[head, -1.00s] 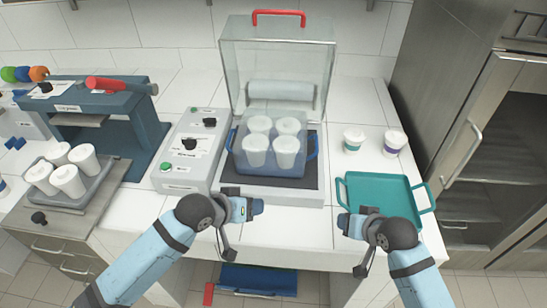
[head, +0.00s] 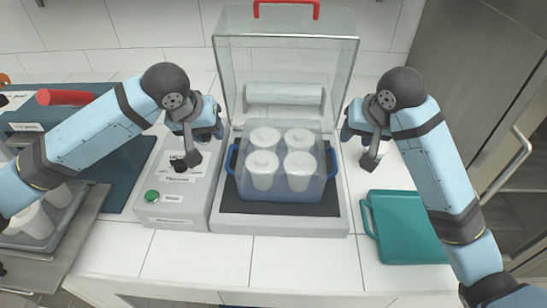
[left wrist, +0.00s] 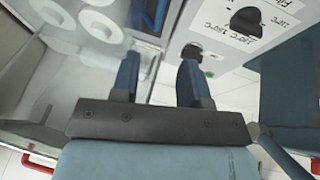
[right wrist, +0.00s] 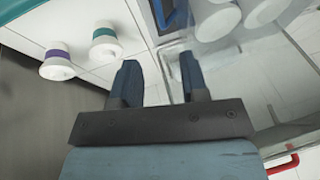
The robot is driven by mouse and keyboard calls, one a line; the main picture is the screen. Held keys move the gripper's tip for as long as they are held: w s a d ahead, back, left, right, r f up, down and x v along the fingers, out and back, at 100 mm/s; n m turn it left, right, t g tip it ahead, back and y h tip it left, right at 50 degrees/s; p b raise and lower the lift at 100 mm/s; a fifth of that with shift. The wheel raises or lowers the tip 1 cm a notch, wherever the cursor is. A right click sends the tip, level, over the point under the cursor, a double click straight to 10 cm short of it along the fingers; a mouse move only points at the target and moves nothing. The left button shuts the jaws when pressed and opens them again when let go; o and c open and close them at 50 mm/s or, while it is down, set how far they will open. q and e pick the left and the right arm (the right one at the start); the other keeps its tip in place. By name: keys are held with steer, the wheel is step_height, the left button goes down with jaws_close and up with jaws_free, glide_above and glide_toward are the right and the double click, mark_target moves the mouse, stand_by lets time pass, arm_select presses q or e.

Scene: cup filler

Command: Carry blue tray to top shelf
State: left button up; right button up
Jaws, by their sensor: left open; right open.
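The blue tray (head: 312,186) is translucent with a blue handle at each end. It sits on the dark pad of the wrapping machine in the head view and holds several white lidded cups (head: 263,170). My left gripper (head: 190,138) is open and empty, left of the tray and above the control panel. My right gripper (head: 368,140) is open and empty, right of the tray. The tray's handle shows beyond the fingers in the left wrist view (left wrist: 150,14) and in the right wrist view (right wrist: 170,14). Neither gripper touches the tray.
The machine's clear lid (head: 286,60) with a red handle stands raised behind the tray. A teal tray (head: 405,225) lies front right. Two lidded cups (right wrist: 56,65) stand right of the machine. A grey tray (head: 62,215) of cups is at left. A steel cabinet (head: 480,80) stands right.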

mark_target(229, 153)
arm_select(q)
steer(key=x, duration=1.3)
steer(key=shift+w+d+f, duration=0.1)
steer(key=shift+w+f, duration=0.1)
steer(key=shift+f, duration=0.1)
arm_select(e)
steer(key=x, duration=1.3)
steer(key=shift+f, duration=0.35)
arm_select(q)
jaws_close()
arm_select(e)
jaws_close()
arm_select(q)
steer(key=shift+r, duration=0.1)
arm_select(e)
steer(key=shift+r, duration=0.1)
